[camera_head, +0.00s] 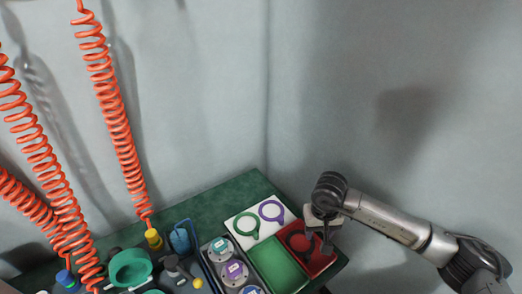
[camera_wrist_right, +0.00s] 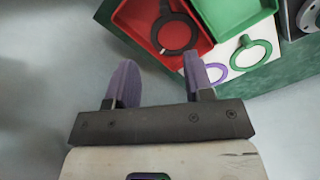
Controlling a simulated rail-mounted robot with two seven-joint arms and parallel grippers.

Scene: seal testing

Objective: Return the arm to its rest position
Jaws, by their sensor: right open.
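My right arm comes in from the right in the head view, and its gripper (camera_head: 322,238) is over the red tray (camera_head: 318,264) at the table's right end. In the right wrist view the gripper's two purple fingers (camera_wrist_right: 160,78) stand apart with nothing between them. A dark ring with a tab (camera_wrist_right: 172,34) lies in the red tray (camera_wrist_right: 138,14), beyond the fingertips. In the head view the gripper partly hides the red tray. My left gripper is not in view.
A green tray (camera_head: 274,268) adjoins the red one. A white tray (camera_head: 238,218) holds a green and a purple ring. A dark case (camera_head: 212,262) holds several round parts. Orange coiled hoses (camera_head: 118,120) hang at left. Grey walls stand behind; space right of the table looks clear.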

